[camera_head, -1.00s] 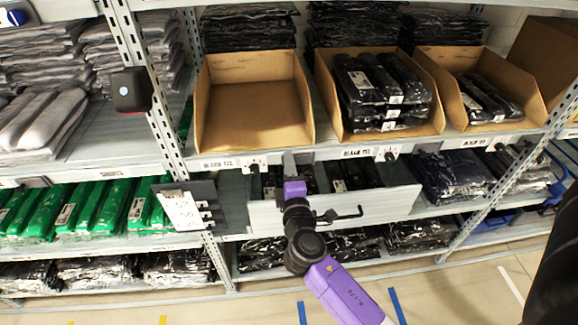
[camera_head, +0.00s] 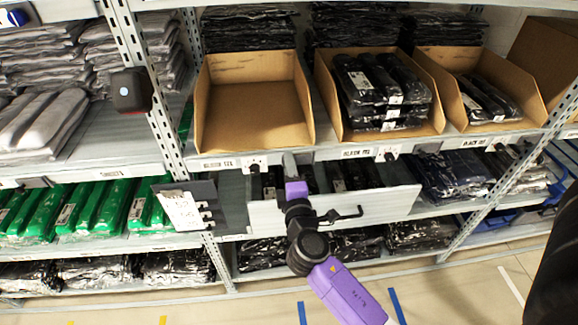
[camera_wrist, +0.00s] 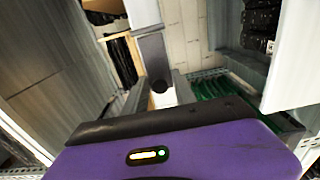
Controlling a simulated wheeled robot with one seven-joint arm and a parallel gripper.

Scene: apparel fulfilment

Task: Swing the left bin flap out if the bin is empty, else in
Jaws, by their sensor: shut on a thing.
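The left bin (camera_head: 252,112) is an open cardboard box on the upper shelf, and its floor is bare. My gripper (camera_head: 290,166), with a purple body behind it, is at the shelf edge just below the bin's right front corner. It is shut on a small dark grey piece at that edge, which I take for the left bin flap; the fingers hide much of it. In the wrist view a grey plate (camera_wrist: 152,55) with a round black part stands beyond the purple body. The exact grip and the flap's angle are hard to tell.
Two more cardboard bins, the middle one (camera_head: 408,128) and the right one (camera_head: 462,88), hold dark bagged garments. A pale drawer front (camera_head: 385,205) and a black hook lie close below my gripper. A shelf post (camera_head: 160,115) stands left. Floor in front is clear.

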